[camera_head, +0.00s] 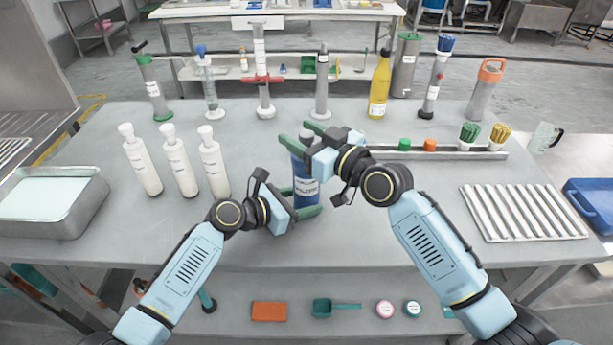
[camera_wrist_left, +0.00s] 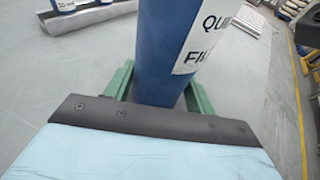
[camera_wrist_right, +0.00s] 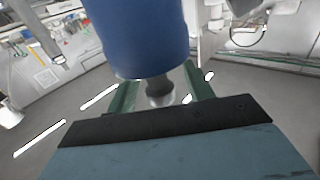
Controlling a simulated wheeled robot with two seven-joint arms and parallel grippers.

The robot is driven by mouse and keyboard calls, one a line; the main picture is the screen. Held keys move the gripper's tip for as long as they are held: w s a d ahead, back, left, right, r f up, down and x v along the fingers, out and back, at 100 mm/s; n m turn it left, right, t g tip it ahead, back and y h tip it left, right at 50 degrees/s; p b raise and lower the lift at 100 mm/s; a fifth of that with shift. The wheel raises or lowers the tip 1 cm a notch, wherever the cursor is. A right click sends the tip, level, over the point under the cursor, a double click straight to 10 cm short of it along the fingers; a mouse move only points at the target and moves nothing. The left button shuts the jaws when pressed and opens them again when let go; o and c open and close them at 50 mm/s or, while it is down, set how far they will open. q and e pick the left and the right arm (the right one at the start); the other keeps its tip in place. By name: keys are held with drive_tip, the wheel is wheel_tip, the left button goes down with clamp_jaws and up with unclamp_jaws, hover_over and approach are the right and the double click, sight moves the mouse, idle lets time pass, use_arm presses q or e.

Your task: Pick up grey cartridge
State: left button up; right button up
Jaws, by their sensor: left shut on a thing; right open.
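A blue bottle (camera_head: 305,183) with a white label and a grey top stands near the table's middle. My left gripper (camera_head: 299,201) is shut on its lower body, which also shows in the left wrist view (camera_wrist_left: 166,50). My right gripper (camera_head: 304,137) is open, its fingers around the bottle's grey top. In the right wrist view that top (camera_wrist_right: 160,92) sits between the fingers. A slim grey cylinder (camera_head: 322,85) with a label stands upright at the back, apart from both grippers; I cannot tell whether it is the grey cartridge.
Three white bottles (camera_head: 178,167) stand to the left, beside a metal tray (camera_head: 50,210). Behind are several upright tools and a yellow bottle (camera_head: 380,85). A narrow rack (camera_head: 430,154) and a ribbed white tray (camera_head: 523,212) are to the right. The table's front centre is clear.

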drive_tip(key=shift+w+a, duration=0.3)
drive_tip(key=c, duration=1.1)
drive_tip(key=shift+o, duration=0.2)
use_arm(q)
drive_tip(key=shift+f, duration=0.1)
use_arm(e)
wheel_tip(320, 180, up, 18)
use_arm(q)
drive_tip(key=o, duration=0.9)
drive_tip(key=shift+c, duration=0.2)
